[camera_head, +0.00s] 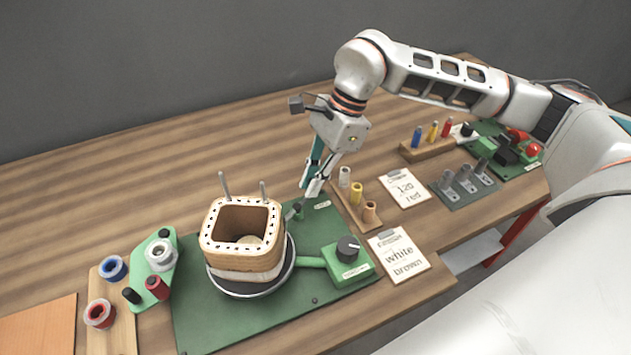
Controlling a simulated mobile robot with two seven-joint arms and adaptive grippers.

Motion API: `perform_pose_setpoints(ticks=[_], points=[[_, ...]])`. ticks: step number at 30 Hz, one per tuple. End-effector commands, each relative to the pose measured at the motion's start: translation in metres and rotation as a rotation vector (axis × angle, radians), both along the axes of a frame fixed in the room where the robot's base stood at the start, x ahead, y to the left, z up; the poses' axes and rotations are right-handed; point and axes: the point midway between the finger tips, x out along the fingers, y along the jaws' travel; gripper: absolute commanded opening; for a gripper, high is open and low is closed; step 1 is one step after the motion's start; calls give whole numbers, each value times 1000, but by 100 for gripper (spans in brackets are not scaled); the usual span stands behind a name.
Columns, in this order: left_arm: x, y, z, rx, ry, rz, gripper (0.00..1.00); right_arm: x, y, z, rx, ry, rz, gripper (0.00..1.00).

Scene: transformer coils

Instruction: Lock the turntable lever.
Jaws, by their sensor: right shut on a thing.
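The turntable (284,273) is a dark round plate with a pale rim on a green base board (210,318). A wooden coil form (222,256) with a square opening and a dotted top rim stands on it. The small lever (292,213) sticks out at the turntable's back right. My right gripper (312,190) reaches down from above and is shut at the lever's outer end; its fingertips partly hide that end. The lever's exact angle is hard to tell. My left gripper is not in view.
A green unit with a black knob (348,249) stands right of the turntable. A wooden rack with spools (357,195) is close right of my gripper. Wire spools (158,256) are on the left. Note cards (398,256) lie on the right. The table's back left is clear.

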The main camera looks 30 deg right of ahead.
Motion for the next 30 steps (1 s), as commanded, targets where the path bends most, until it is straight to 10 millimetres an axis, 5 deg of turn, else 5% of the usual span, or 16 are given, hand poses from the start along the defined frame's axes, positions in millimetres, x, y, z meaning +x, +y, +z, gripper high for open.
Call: perform_pose_setpoints(ticks=[20, 23, 30], points=[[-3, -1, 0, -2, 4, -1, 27, 4, 2, 1, 0, -4, 69, 0], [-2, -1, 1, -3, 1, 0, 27, 4, 2, 1, 0, -4, 69, 27], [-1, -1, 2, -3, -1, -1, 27, 3, 2, 0, 0, -1, 69, 27]])
